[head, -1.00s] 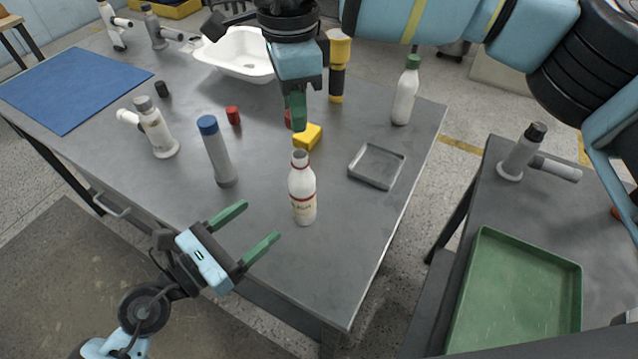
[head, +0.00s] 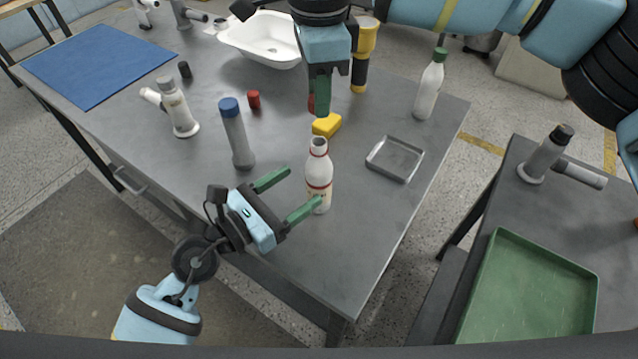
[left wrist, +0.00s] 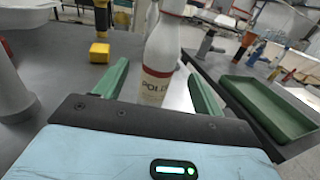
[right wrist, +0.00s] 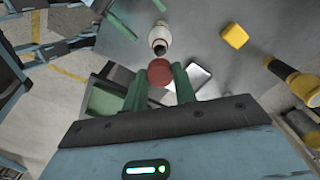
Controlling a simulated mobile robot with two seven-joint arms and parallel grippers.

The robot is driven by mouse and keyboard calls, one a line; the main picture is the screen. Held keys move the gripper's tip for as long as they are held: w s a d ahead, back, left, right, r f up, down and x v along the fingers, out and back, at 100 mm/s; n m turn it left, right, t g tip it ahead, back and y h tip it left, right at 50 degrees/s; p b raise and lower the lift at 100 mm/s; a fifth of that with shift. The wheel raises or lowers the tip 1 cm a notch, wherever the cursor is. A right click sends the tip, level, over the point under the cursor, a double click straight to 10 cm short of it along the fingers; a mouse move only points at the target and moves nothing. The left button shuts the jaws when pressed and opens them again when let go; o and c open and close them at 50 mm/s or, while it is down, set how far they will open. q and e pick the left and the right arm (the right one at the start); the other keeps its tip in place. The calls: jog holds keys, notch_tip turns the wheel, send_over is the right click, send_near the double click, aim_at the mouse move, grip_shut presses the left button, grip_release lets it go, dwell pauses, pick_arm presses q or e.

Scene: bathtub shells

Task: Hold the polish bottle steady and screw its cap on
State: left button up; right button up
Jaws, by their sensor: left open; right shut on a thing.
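The polish bottle (head: 319,172) is white with red bands and a label. It stands upright and uncapped on the grey table; its label shows in the left wrist view (left wrist: 158,72). My left gripper (head: 303,188) is open, its green fingers reaching toward the bottle's lower body from the left; in the left wrist view the bottle appears between them, apparently without a grip. My right gripper (right wrist: 160,78) is shut on a red cap (right wrist: 159,71). It points down above and behind the bottle, and the cap is partly hidden by the fingers in the head view (head: 311,103).
A blue-capped grey bottle (head: 236,135) stands left of the polish bottle. A yellow block (head: 327,125) lies just behind it, a metal tray (head: 394,171) to its right. Another red cap (head: 254,100) and a green-capped bottle (head: 429,88) stand farther back. The front right tabletop is clear.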

aim_at(309, 180)
pick_arm(q)
jog(key=shift+x, duration=3.2)
jog(key=c, duration=1.5)
jog(key=shift+o, duration=0.2)
pick_arm(e)
jog(key=shift+f, duration=2.5)
jog(key=shift+f, duration=0.1)
jog(key=shift+f, duration=0.8)
pick_arm(q)
grip_shut()
pick_arm(e)
jog(key=shift+f, duration=0.55)
